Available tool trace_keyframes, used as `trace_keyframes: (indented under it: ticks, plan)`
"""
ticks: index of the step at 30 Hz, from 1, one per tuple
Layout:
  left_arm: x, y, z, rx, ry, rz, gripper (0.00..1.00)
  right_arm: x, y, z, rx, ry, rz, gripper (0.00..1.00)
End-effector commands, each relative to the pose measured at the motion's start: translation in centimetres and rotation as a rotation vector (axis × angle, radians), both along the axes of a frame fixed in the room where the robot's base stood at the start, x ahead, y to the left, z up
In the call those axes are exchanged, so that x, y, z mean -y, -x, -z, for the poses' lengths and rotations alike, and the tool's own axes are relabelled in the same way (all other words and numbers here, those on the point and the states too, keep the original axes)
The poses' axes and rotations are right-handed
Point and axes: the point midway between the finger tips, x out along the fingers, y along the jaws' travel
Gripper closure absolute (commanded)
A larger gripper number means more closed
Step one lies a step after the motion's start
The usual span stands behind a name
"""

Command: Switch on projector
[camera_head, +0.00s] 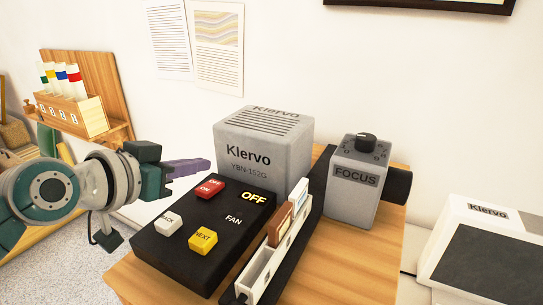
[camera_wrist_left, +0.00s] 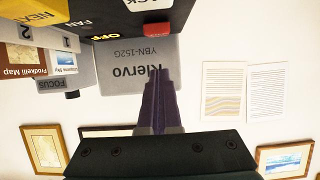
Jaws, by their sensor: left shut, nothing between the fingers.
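The projector stands on a wooden table, with a grey housing (camera_head: 262,150) marked Klervo YBN-152G and a black control panel (camera_head: 165,245) in front. A red rocker switch (camera_head: 209,189) sits on the panel's far left part, beside the yellow word OFF. A white button (camera_head: 168,222) and a yellow NEXT button (camera_head: 203,240) are nearer. My left gripper (camera_head: 208,165) is shut and empty, its purple fingers just left of the housing and above the switch's far side, apparently not touching. In the left wrist view the red switch (camera_wrist_left: 157,29) shows beyond the fingertips (camera_wrist_left: 158,72). My right gripper is not in view.
A white slide tray (camera_head: 262,265) with a few slides runs along the panel's right side. A grey FOCUS box (camera_head: 355,180) with a black knob stands right of the housing. A white Klervo device (camera_head: 488,215) is at far right. A wooden rack (camera_head: 85,117) holds several tubes at left.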

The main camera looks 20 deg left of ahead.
Motion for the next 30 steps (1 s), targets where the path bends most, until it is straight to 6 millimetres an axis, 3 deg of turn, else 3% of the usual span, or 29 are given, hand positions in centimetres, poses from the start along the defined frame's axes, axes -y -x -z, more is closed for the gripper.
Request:
trace_keyframes:
  ticks: [1, 6, 20, 28, 29, 30]
  plan:
    - [0.0, 0.4, 1.3, -0.009, 0.000, 0.000, 1.00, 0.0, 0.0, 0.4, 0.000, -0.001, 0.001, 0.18]
    - [-0.1, 0.6, 2.9, -0.006, -0.002, -0.001, 1.00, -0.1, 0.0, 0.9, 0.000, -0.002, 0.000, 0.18]
    - [-0.1, 0.8, 3.3, -0.003, -0.002, -0.001, 1.00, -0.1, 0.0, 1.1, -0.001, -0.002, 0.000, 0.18]
    - [-0.2, 1.1, 5.3, 0.093, 0.003, 0.000, 1.00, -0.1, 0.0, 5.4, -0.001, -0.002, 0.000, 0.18]
    - [-0.2, 1.2, 5.4, 0.104, 0.003, 0.001, 1.00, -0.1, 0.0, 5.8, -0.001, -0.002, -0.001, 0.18]
    - [-0.2, 1.1, 4.5, 0.102, 0.005, -0.001, 1.00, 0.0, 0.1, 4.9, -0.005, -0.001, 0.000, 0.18]
